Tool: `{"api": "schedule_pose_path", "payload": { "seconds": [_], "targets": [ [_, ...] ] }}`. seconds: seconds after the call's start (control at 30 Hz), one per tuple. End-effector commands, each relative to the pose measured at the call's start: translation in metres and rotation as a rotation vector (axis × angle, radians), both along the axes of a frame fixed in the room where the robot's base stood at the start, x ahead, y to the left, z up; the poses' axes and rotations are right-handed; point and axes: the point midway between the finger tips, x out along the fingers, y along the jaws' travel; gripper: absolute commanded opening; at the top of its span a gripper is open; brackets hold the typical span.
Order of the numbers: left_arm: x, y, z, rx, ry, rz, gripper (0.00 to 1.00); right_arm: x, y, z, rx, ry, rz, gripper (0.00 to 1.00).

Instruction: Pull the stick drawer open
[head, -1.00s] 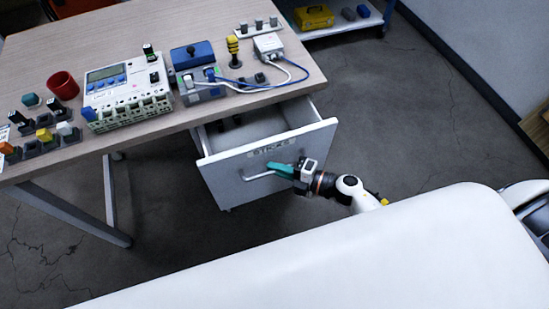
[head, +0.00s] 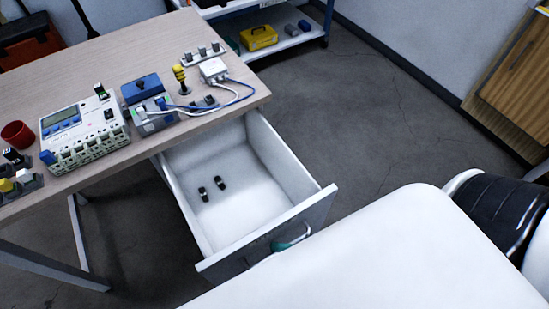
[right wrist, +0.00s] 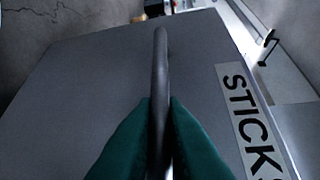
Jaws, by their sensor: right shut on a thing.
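The stick drawer (head: 235,205) is pulled well out from under the table in the head view. Two small dark sticks (head: 212,188) lie inside it. In the right wrist view its grey front (right wrist: 80,90) carries a label reading "STICKS" (right wrist: 248,125). My right gripper (right wrist: 160,125) has green fingertips shut on the drawer handle (right wrist: 161,65), one on each side of the bar. In the head view my right gripper (head: 293,240) shows only as a bit of green at the drawer front; my white body hides the rest. My left gripper is not in view.
The wooden table (head: 130,50) holds a white device with a display (head: 85,130), a blue-topped box (head: 145,95), a yellow-and-black part (head: 180,78) and a red cup (head: 17,134). A shelf with a yellow case (head: 258,38) stands behind. Floor right of the drawer is clear.

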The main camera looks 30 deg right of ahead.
Motion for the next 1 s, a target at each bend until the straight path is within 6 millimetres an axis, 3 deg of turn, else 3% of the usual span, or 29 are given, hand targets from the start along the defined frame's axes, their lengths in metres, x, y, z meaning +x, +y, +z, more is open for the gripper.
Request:
{"api": "schedule_pose_path", "payload": {
  "seconds": [0.5,0.53,0.6,1.0],
  "targets": [
    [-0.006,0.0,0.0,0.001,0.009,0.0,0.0,-0.008,-0.001,0.0,-0.002,0.0,-0.001,0.0],
    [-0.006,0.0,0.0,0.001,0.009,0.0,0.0,-0.008,-0.001,0.0,-0.002,0.0,-0.001,0.12],
    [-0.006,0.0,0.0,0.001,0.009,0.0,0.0,-0.008,-0.001,0.0,-0.002,0.0,-0.001,0.2],
    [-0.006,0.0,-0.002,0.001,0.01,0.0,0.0,-0.016,-0.009,0.0,-0.002,0.003,-0.001,0.2]
  ]
}}
